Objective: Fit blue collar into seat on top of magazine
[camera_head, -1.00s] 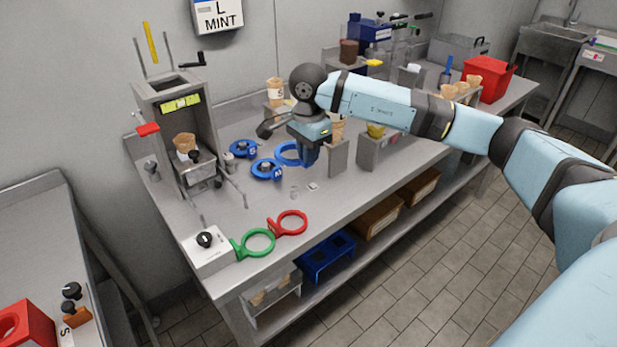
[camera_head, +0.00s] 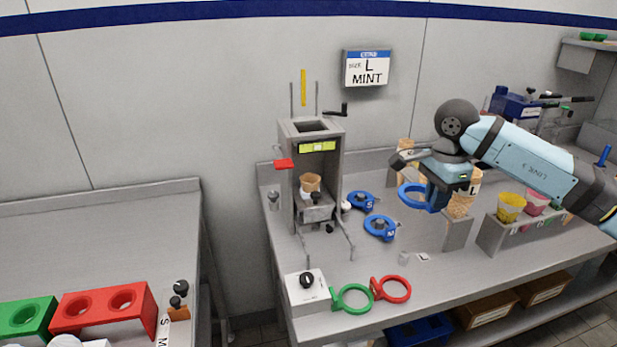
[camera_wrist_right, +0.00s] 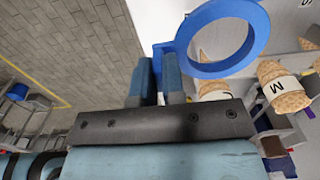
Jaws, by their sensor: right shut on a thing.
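A blue ring-shaped collar (camera_head: 402,196) is held by my right gripper (camera_head: 437,196) above the back of the bench, right of the magazine. In the right wrist view the collar (camera_wrist_right: 222,70) sticks out past the shut fingers (camera_wrist_right: 160,82), its hole empty. The magazine appears to be the tall grey stand (camera_head: 330,180) with an open rectangular top (camera_head: 311,127). The collar is apart from that top, to its right and lower in the picture. Two more blue collars, S (camera_head: 362,201) and M (camera_head: 380,229), lie on the bench. My left gripper is out of view.
A wall sign (camera_head: 368,69) reads L MINT. A yellow upright (camera_head: 303,87), thin rods and a black crank (camera_head: 335,110) rise around the stand's top. Green (camera_head: 351,298) and red (camera_head: 391,289) rings sit at the front.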

